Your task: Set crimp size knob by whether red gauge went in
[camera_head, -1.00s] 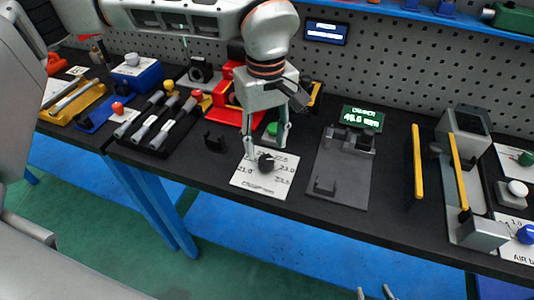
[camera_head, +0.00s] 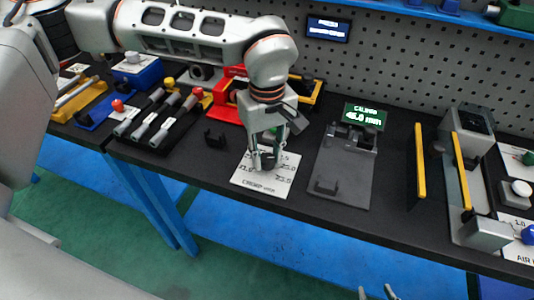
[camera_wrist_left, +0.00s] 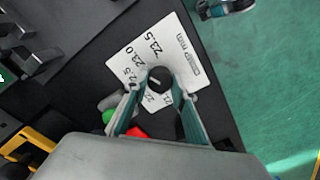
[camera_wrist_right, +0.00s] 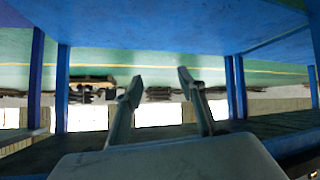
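The dark round crimp size knob (camera_wrist_left: 159,79) stands on a white card (camera_head: 244,179) printed with sizes. It also shows in the head view (camera_head: 267,160). My left gripper (camera_head: 265,164) points down at the card, its two fingers drawn in on either side of the knob; contact is hard to see exactly. Gauges with coloured ends lie in a black rack (camera_head: 158,147) to the left; one has a red end (camera_head: 197,92). My right gripper (camera_wrist_right: 159,82) is open and empty; its fingertips also show at the bottom of the head view (camera_head: 375,292).
Yellow-edged upright plates and a grey machine (camera_head: 468,130) are further right. A pegboard (camera_head: 390,70) closes the back.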

